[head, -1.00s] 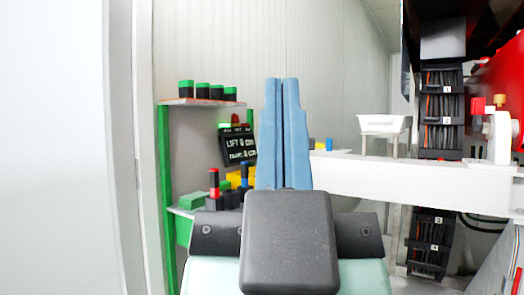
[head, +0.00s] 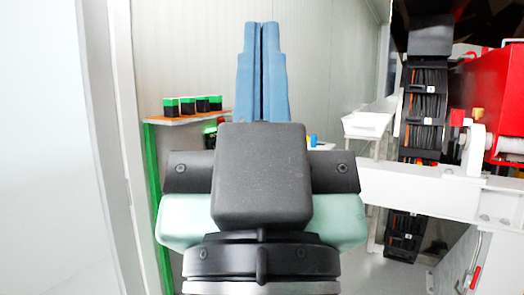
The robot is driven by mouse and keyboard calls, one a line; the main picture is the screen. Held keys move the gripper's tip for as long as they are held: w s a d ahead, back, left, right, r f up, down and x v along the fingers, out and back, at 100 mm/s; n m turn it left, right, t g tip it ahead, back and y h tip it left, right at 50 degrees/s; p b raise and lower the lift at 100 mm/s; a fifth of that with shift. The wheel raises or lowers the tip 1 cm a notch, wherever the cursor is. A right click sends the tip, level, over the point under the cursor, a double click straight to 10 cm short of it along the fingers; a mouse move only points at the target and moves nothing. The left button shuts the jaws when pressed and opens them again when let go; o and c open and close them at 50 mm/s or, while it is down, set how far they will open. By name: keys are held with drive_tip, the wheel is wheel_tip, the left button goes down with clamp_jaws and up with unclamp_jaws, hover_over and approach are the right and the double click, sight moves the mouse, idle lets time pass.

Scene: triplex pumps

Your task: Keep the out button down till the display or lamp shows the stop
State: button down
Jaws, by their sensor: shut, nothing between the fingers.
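My gripper (head: 261,30) points up in the middle of the head view, with its two long blue fingers shut side by side and nothing between them. Its dark body and my wrist cover the control stand behind. A small green and dark piece (head: 210,131) shows left of the gripper, at the place of the display; no text can be read on it. The out button and any lamp cannot be made out.
A shelf (head: 185,119) with several green-topped black blocks (head: 187,105) stands left, on a green post (head: 153,190). A white beam (head: 420,190) and white trough (head: 367,123) lie right. Black cable chain (head: 424,110) and red machinery (head: 490,95) stand farther right.

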wheel_tip(320, 180, up, 19)
drive_tip(key=p, duration=1.6)
